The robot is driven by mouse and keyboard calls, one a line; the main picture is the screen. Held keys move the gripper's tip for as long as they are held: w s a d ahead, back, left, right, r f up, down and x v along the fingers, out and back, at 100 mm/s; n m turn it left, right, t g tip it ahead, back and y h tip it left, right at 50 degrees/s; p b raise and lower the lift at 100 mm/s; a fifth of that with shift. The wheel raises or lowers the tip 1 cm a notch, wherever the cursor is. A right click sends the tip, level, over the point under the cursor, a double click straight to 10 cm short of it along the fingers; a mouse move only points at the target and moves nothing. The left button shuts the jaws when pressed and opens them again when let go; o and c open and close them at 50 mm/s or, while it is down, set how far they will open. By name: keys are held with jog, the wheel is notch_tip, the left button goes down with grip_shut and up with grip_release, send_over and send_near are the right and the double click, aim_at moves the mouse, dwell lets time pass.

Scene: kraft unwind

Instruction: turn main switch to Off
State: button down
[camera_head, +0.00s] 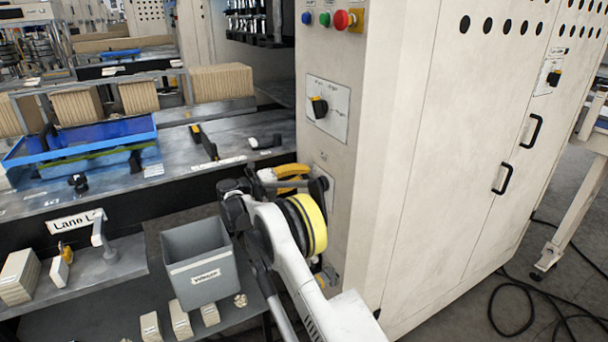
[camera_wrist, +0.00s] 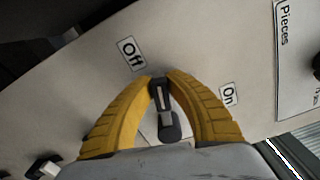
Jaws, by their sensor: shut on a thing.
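The main switch (camera_wrist: 164,108) shows in the wrist view as a black lever with a pale line along it. An "Off" label (camera_wrist: 131,53) is at its upper left and an "On" label (camera_wrist: 229,95) at its right. The lever points up and slightly left, closer to the Off label's direction than to On. My gripper (camera_wrist: 161,84) has its two yellow fingers shut on the lever, one on each side. In the head view my gripper (camera_head: 303,180) is at the low part of the beige cabinet's front, where the arm partly hides the switch.
The beige cabinet (camera_head: 440,130) carries another rotary switch (camera_head: 319,106) above and a red button (camera_head: 342,19) at the top. A grey bin (camera_head: 200,262) stands on the lower shelf left of my arm. A blue tray (camera_head: 80,145) lies on the upper bench. Cables lie on the floor at right.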

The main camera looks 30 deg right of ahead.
jog(key=c, duration=1.3)
grip_release()
jog(key=shift+c, duration=0.2)
jog(key=shift+a, duration=0.1)
jog(key=a, duration=1.2)
jog(key=shift+s, duration=0.25)
